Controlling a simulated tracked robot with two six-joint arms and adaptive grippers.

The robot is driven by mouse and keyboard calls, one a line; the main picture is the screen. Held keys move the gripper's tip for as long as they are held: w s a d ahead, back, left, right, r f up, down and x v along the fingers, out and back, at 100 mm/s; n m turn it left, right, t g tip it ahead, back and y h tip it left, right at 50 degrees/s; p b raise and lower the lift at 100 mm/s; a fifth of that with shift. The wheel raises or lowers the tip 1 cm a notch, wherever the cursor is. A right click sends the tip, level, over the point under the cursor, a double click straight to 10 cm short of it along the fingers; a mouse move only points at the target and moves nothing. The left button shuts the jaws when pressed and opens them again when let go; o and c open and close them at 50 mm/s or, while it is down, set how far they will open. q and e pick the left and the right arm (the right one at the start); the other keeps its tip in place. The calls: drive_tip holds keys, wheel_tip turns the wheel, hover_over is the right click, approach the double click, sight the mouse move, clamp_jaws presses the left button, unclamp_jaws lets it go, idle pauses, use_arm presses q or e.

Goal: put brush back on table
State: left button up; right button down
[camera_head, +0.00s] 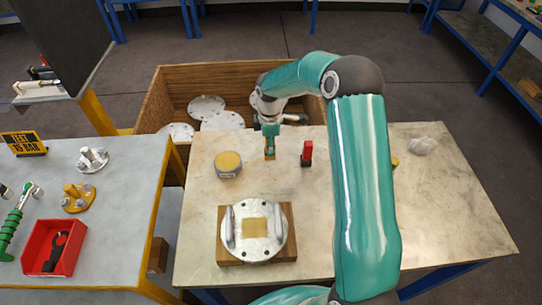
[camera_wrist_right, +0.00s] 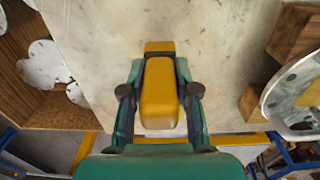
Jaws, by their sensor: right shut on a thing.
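My right gripper (camera_head: 270,141) is over the back part of the pale stone-topped table (camera_head: 312,222), pointing down. It is shut on the brush (camera_head: 269,156), of which only a small yellow-brown end shows below the fingers in the head view. In the right wrist view the brush (camera_wrist_right: 160,80) is a yellow block between the two fingers of the right gripper (camera_wrist_right: 160,95), with the tabletop (camera_wrist_right: 215,50) beyond it. I cannot tell whether its lower end touches the table. My left gripper is not in view.
A red-and-black item (camera_head: 307,153) stands close right of the gripper. A round yellow-topped tin (camera_head: 228,164) is to the left. A flanged lid (camera_head: 240,242) on a wooden block sits in front. A wooden crate (camera_head: 150,108) with metal discs stands behind the table.

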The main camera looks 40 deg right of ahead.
wheel_tip(320, 180, down, 4)
drive_tip(key=b, duration=0.2)
drive_tip(key=shift+f+b, duration=0.2)
drive_tip(key=shift+b, duration=0.15)
drive_tip(key=shift+r, duration=0.15)
drive_tip(key=shift+s, duration=0.1)
drive_tip(key=c, duration=1.3)
unclamp_jaws()
drive_tip(key=shift+f, duration=0.2)
drive_tip(key=o, duration=0.4)
drive_tip(key=shift+o, duration=0.2)
drive_tip(key=shift+r, duration=0.1)
